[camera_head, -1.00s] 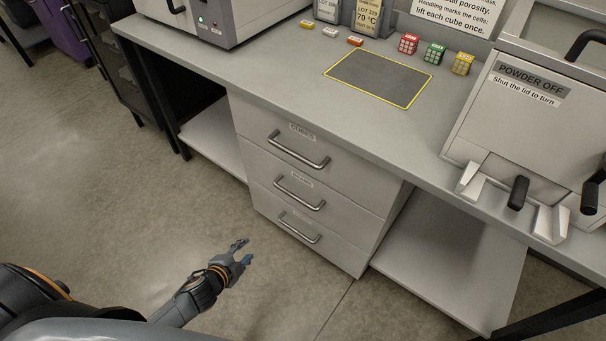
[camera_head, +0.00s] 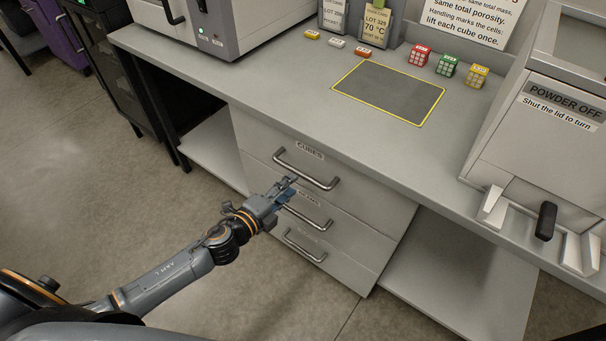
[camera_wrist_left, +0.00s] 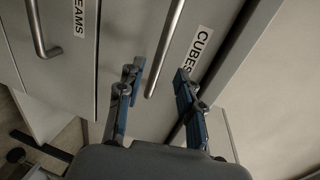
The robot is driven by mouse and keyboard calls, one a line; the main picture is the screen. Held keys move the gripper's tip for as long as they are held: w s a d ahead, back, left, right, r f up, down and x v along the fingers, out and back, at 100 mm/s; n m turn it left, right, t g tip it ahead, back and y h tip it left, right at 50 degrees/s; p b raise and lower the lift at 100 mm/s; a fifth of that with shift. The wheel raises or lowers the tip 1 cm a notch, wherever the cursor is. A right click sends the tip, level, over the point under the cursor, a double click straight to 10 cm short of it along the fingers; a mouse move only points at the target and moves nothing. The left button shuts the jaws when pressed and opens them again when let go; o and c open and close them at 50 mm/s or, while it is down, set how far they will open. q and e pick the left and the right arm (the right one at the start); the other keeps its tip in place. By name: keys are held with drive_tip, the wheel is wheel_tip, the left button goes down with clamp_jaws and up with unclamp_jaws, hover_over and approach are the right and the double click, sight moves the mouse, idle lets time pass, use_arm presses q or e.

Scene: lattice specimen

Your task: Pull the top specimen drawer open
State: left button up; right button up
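The top drawer (camera_head: 262,144), labelled CUBES, is shut in the grey cabinet under the bench. Its bar handle (camera_head: 306,170) runs across its front. My left gripper (camera_head: 292,184) is in front of the cabinet, just below the top handle in the head view. In the left wrist view its two fingers (camera_wrist_left: 158,80) are spread apart, one on each side of the line of the top handle (camera_wrist_left: 166,46). The fingers look empty, and I cannot tell whether they touch the handle. My right gripper is not in view.
Below are the middle drawer handle (camera_head: 308,214) and the bottom drawer handle (camera_head: 304,246). On the bench (camera_head: 290,105) are a yellow-edged mat (camera_head: 390,92), red (camera_head: 419,54), green (camera_head: 447,65) and yellow (camera_head: 476,76) cubes, and a POWDER OFF machine (camera_head: 540,130). Floor on the left is clear.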

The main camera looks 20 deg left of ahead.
sight(303, 173)
use_arm(q)
drive_tip(key=b+x, duration=0.1)
drive_tip(key=x, duration=0.6)
clamp_jaws()
